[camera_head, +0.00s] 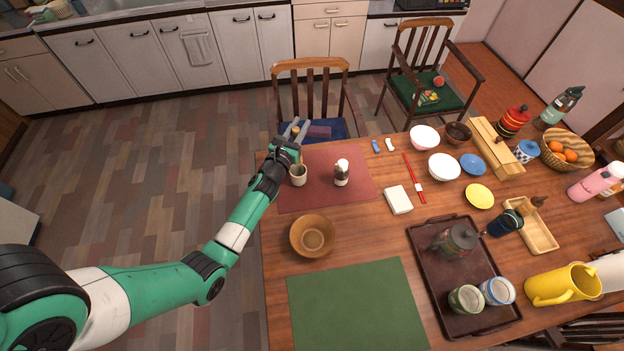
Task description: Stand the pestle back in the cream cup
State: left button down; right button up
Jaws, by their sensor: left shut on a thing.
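The cream cup (298,177) stands upright on the far left part of the dark red placemat (325,196). My left gripper (296,129) is just beyond the cup, near the far left edge of the table. It is shut on the pestle, of which only a small brown part (296,131) shows between the fingers. The rest of the pestle is hidden by the gripper, so its tilt cannot be told. The pestle is apart from the cup's opening. My right gripper is not in view.
A brown wooden bowl (312,237) stands nearer, and a white-capped shaker (341,173) is right of the cup. A green placemat (356,308) lies empty in front. A dark tray (428,266) holds jars. A chair (311,72) stands at the far edge.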

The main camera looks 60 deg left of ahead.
pick_arm(q)
notch_tip(320, 180, down, 10)
jog(key=b, duration=1)
jog(key=shift+s+f, duration=0.15)
jog(key=shift+f, duration=0.05)
jog(key=shift+r, duration=0.2)
jog(key=shift+f, duration=0.2)
jog(key=c, duration=0.7)
grip_release()
jog(key=shift+r, duration=0.15)
